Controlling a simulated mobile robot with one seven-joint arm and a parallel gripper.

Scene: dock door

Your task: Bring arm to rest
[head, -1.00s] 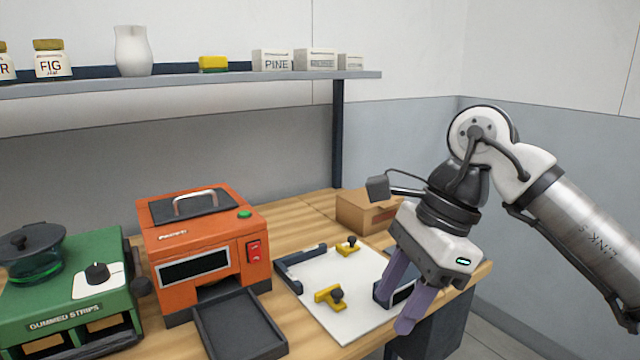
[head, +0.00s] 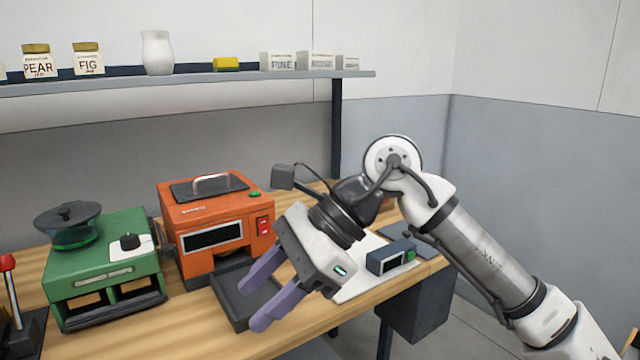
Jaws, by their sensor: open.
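My gripper (head: 268,306) is in the lower middle of the head view, at the end of my bent arm. Its two purple fingers are apart with nothing between them. They point down and to the left, in front of the black tray (head: 228,300) of the orange machine, and appear to be above the bench's front edge. My wrist and forearm hide much of the white board (head: 362,281) and what lies on it.
A green gummed-strip machine (head: 104,268) and the orange machine (head: 217,228) stand on the wooden bench (head: 190,325). A dark device with a green button (head: 391,257) sits at the right. A shelf (head: 200,78) holds jars and boxes. Free floor lies at right.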

